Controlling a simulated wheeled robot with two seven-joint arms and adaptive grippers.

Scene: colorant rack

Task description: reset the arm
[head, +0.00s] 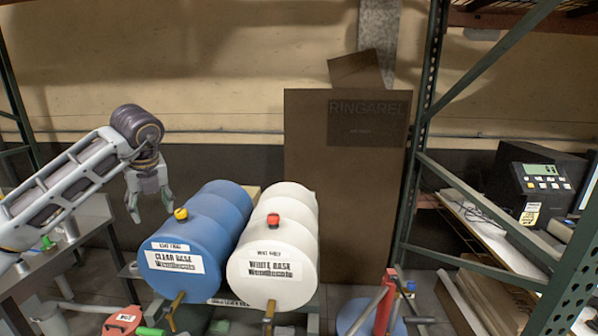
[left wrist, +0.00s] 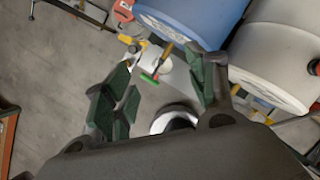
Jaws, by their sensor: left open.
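The left arm comes in from the left edge of the head view. My right gripper is in neither view.
A blue drum (head: 200,232) labelled clear base and a white drum (head: 285,225) labelled white base lie side by side. A brown board (head: 340,190) stands behind them. A green rack post (head: 418,150) and a scale display (head: 542,180) are at the right.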

